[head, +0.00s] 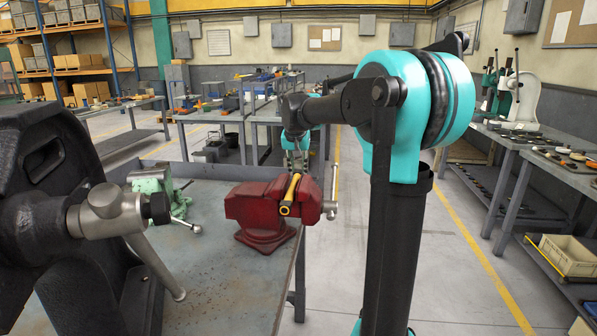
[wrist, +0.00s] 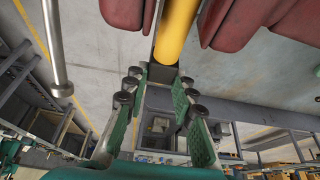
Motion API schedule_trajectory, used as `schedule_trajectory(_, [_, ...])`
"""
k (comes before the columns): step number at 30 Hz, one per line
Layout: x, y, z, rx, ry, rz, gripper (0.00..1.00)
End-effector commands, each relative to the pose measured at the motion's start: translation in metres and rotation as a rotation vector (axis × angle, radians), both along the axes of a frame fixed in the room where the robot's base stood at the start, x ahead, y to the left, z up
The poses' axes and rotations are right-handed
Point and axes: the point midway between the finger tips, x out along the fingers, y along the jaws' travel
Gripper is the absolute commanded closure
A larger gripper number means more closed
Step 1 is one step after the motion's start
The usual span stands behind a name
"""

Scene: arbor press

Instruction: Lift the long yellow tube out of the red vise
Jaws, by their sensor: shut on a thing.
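The red vise (head: 258,207) stands on the near workbench at its right edge. The long yellow tube (head: 290,193) lies at the vise's jaws in the head view, its open ring end facing me. In the wrist view the yellow tube (wrist: 178,28) runs between the two red jaws of the vise (wrist: 265,22). My gripper (head: 297,165) reaches down at the tube's far end, its fingers small and partly hidden in the head view.
A light green machine part (head: 152,182) sits on the workbench (head: 215,290) left of the vise. A large black press with a grey knob (head: 105,215) fills the near left. The vise's handle bar (head: 334,190) sticks out at its right. Open floor lies right of the bench.

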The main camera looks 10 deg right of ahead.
Motion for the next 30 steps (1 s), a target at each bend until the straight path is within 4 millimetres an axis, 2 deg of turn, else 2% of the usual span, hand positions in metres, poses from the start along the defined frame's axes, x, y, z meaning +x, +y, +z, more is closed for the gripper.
schedule_trajectory(30, [0.000, 0.000, 0.056, 0.000, 0.000, 0.000, 1.00])
